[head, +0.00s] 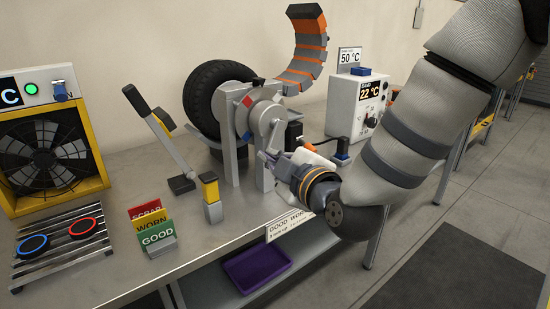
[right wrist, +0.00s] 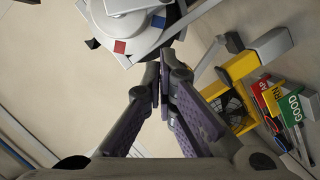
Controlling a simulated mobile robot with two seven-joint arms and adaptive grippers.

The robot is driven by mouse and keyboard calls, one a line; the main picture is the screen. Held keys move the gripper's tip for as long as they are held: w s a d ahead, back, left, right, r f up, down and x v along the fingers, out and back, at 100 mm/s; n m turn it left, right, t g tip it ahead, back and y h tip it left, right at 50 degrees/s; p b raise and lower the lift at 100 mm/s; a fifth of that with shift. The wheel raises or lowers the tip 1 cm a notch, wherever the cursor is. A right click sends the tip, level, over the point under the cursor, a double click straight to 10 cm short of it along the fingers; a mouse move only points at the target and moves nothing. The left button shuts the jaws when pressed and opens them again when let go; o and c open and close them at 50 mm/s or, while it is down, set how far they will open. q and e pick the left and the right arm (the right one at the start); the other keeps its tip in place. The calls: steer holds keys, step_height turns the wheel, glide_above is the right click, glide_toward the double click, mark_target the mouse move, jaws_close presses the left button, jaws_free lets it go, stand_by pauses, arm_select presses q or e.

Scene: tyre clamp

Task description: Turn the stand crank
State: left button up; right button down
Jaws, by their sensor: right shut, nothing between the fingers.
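The stand (head: 235,160) is a grey metal frame on the bench. It carries a round grey drum (head: 262,112) with red and blue marks, and a black tyre (head: 205,92) behind it. A grey arm on the drum's near side (head: 272,140) looks like the crank; its lower end is hidden by my gripper. My right gripper (head: 267,158) is shut and empty, close to the stand's right side; I cannot tell whether it touches. In the right wrist view its fingertips (right wrist: 160,87) meet just below the drum (right wrist: 130,35). My left gripper is out of view.
A lever with a black handle (head: 142,105) and a yellow-topped post (head: 211,190) stand left of the frame. A fan (head: 45,155), a rack (head: 60,248) and tag cards (head: 155,232) are farther left. A temperature box (head: 357,103) stands right. A purple tray (head: 257,268) lies below.

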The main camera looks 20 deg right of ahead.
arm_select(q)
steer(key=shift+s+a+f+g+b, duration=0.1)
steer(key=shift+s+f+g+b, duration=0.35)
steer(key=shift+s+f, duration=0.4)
arm_select(e)
steer(key=w+d+f, duration=0.2)
steer(key=w+f, duration=0.1)
steer(key=w, duration=0.2)
steer(key=shift+w+d, duration=0.15)
steer(key=shift+w, duration=0.1)
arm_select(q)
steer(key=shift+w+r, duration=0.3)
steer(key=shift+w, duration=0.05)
arm_select(e)
steer(key=shift+w+d+f, duration=0.15)
steer(key=shift+d+f, duration=0.2)
steer(key=shift+d, duration=0.05)
